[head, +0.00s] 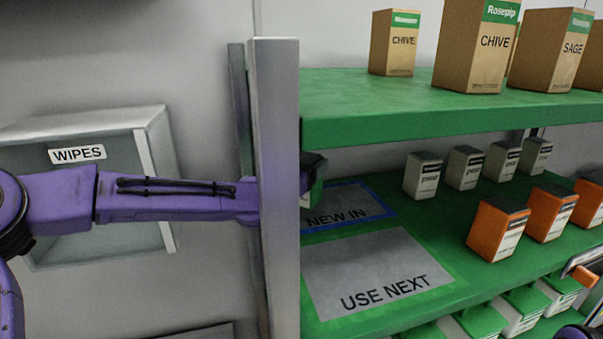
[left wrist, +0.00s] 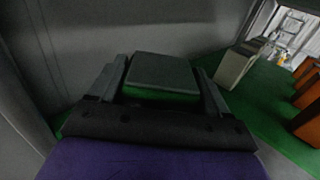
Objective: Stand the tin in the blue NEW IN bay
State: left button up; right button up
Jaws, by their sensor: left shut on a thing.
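My left gripper (head: 314,168) reaches behind the shelf post, over the back left of the blue-edged NEW IN bay (head: 345,205). It is shut on the tin (left wrist: 160,78), which has a dark flat top and a green side in the left wrist view. There the left gripper (left wrist: 160,85) has one finger on each side of the tin. In the head view a strip of the tin (head: 308,197) shows beside the post; the rest is hidden. The tin looks roughly upright. I cannot tell whether its base touches the shelf.
The grey post (head: 275,180) stands in front of my left arm. The upper green shelf (head: 400,110) hangs above the bay. The USE NEXT bay (head: 370,270) in front is empty. White boxes (head: 423,175) and orange boxes (head: 497,228) stand to the right.

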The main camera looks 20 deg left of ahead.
pick_arm(q)
notch_tip(320, 180, down, 3)
jog(key=shift+r, duration=0.2)
jog(key=shift+f, duration=0.15)
jog(key=shift+f, duration=0.15)
jog(key=o, duration=1.4)
jog(key=shift+s, duration=0.1)
jog(key=shift+o, duration=0.2)
jog(key=s+a+b, duration=0.2)
jog(key=s+b, duration=0.1)
jog(key=s, duration=0.8)
jog(key=shift+s, duration=0.4)
jog(key=shift+a, duration=0.15)
